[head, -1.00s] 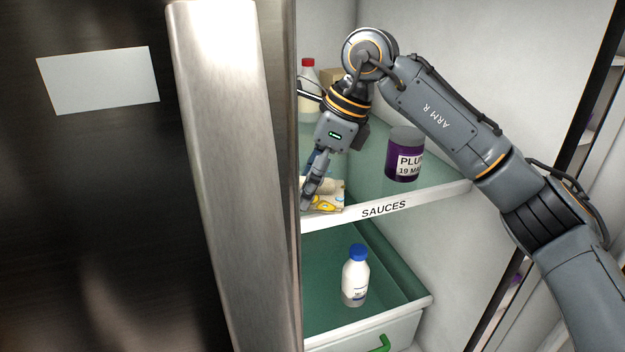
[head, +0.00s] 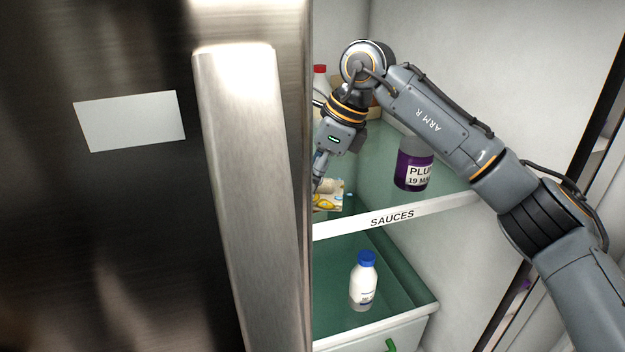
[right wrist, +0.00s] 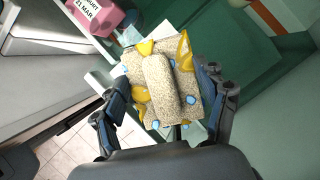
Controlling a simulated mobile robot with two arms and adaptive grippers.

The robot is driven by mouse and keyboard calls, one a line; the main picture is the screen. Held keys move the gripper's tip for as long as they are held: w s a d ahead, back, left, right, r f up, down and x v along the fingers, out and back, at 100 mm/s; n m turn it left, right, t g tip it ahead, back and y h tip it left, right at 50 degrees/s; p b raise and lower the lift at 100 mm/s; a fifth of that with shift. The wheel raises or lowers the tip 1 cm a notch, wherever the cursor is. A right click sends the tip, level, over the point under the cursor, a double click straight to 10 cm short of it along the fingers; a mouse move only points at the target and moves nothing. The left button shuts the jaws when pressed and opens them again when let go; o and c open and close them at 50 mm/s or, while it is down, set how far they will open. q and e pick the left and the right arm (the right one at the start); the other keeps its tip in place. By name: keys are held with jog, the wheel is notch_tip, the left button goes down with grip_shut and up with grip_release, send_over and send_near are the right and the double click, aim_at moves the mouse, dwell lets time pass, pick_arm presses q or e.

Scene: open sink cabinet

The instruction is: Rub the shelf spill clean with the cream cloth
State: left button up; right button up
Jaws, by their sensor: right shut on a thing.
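The cream cloth (head: 335,192), patterned with yellow and blue, lies bunched on the glassy green shelf (head: 385,160) near its front edge, partly hidden by the steel door. It fills the middle of the right wrist view (right wrist: 190,110). My right gripper (head: 319,182) points down, shut on the cloth, with a finger on either side of a raised fold in the right wrist view (right wrist: 163,83). I cannot make out a spill; it may be under the cloth or behind the door. My left gripper is not in view.
The steel door (head: 140,220) with its thick handle (head: 245,180) covers the left half. A purple jar (head: 412,170) stands right of the gripper, a red-capped bottle (head: 319,90) behind. A white bottle (head: 363,282) stands in the drawer below. A pink labelled item (right wrist: 92,14) shows at upper left.

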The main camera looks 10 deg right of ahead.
dwell(0.3)
jog(key=shift+w+r+p, duration=0.15)
jog(key=shift+w+p, duration=0.25)
jog(key=shift+p, duration=0.15)
jog(key=shift+w+a+r+p, duration=0.1)
jog(key=shift+w+a+p, duration=0.1)
jog(key=shift+w+p, duration=0.5)
jog(key=shift+w+a, duration=0.15)
jog(key=shift+w, duration=0.4)
jog(key=shift+w+p, duration=0.6)
jog(key=shift+p, duration=0.25)
jog(key=shift+w+a+f, duration=0.15)
jog(key=shift+w+f, duration=0.05)
jog(key=shift+f, duration=0.1)
